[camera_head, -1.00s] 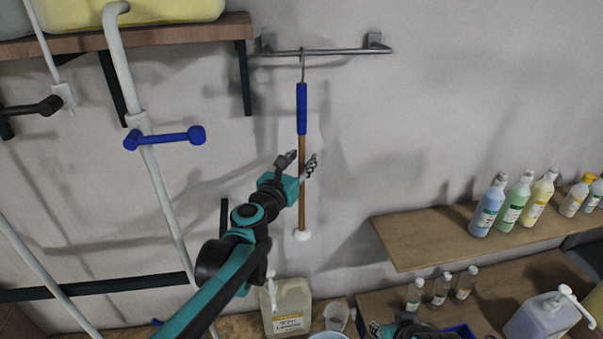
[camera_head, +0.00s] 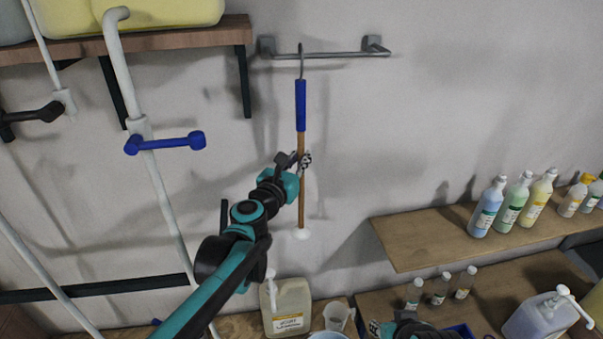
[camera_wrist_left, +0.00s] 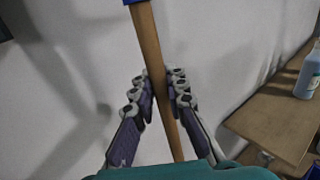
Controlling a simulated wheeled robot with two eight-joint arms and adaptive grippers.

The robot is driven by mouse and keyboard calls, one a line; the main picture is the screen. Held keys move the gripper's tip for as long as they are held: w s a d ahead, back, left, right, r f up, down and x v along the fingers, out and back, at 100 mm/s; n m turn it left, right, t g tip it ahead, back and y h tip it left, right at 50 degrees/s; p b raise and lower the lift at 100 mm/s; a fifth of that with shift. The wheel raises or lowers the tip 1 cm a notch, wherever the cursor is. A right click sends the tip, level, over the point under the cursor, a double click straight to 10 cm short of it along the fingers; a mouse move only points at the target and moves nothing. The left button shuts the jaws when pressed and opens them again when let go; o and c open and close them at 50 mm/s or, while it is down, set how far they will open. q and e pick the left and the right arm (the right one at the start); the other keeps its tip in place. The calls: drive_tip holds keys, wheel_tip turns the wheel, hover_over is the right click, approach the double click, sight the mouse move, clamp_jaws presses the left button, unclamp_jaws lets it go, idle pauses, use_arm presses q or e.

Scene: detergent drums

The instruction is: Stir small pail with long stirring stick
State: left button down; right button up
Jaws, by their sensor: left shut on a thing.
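The long stirring stick (camera_head: 301,205) is upright in front of the wall, with a blue grip, a wire hook on top and a white disc at its lower end. Its hook top shows slightly above the wall rail (camera_head: 335,53); I cannot tell whether it still touches the rail. My left gripper (camera_head: 302,163) is shut on the wooden shaft below the blue grip. The left wrist view shows the stick (camera_wrist_left: 157,60) between both fingers. A pale round rim at the bottom edge, probably the small pail (camera_head: 328,335), is mostly cut off. My right gripper (camera_head: 388,328) shows only partly at the bottom.
A jug with a pump (camera_head: 288,305) and a clear cup (camera_head: 337,315) stand on the lower counter. A wooden shelf (camera_head: 430,240) with several bottles juts out at the right. White pipes with a blue lever (camera_head: 165,142) are at the left. The wall between is bare.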

use_arm(q)
drive_tip(key=shift+r+p, duration=1.05)
drive_tip(key=shift+r, duration=0.65)
drive_tip(key=shift+w+r, duration=0.1)
drive_tip(key=shift+w, duration=0.1)
drive_tip(key=shift+s+d, duration=0.2)
drive_tip(key=shift+s, duration=0.25)
drive_tip(key=p, duration=0.2)
approach(302, 147)
drive_tip(key=shift+s+d, duration=0.9)
drive_tip(key=shift+d, duration=2.05)
drive_tip(key=shift+w, duration=0.15)
